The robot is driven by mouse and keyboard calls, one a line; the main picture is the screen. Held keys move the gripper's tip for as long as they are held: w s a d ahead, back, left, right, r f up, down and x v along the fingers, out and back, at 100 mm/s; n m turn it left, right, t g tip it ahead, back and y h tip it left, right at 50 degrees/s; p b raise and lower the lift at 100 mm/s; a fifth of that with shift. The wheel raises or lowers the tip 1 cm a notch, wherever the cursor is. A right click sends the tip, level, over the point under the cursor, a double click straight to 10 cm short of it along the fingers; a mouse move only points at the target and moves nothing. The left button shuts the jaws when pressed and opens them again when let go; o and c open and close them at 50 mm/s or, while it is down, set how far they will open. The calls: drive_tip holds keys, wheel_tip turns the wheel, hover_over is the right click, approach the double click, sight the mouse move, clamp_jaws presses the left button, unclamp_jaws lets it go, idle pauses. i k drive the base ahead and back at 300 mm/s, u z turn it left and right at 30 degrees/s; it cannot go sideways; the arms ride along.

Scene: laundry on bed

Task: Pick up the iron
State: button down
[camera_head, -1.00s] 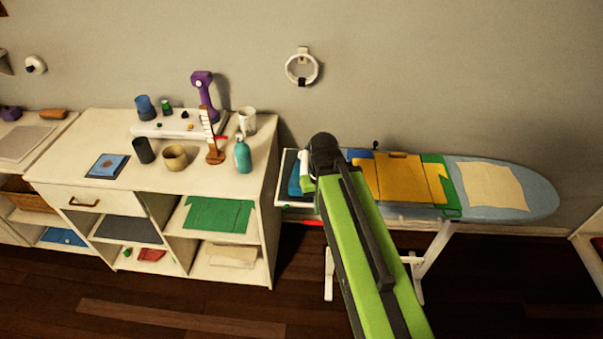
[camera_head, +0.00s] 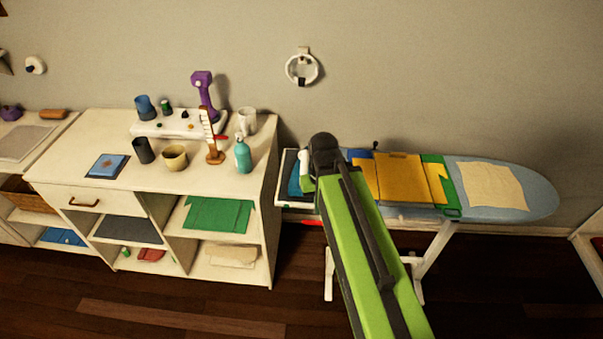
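I cannot clearly make out an iron. A small white object (camera_head: 304,162) shows at the left end of the ironing board (camera_head: 535,196), partly hidden behind my arm; I cannot tell whether it is the iron. A small purple object (camera_head: 11,113) sits on the far-left cabinet, too small to identify. My green and black arm reaches up and away over the board's left part. Its dark joint is above the board's left end. My gripper is hidden beyond that joint.
Folded yellow cloth (camera_head: 400,178) and a cream cloth (camera_head: 492,186) lie on the board. The white cabinet (camera_head: 120,192) holds cups, a teal bottle (camera_head: 243,156) and a purple upright tool (camera_head: 204,92). Grey wall stands close behind. Dark floor in front is clear.

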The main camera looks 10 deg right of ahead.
sight(302, 167)
drive_tip(key=z, duration=0.1)
drive_tip(key=k, duration=0.7)
drive_tip(key=u, duration=2.15)
drive_tip(key=i, duration=0.45)
drive_tip(key=z, duration=0.75)
drive_tip(key=i, duration=1.5)
drive_tip(key=z, duration=0.6)
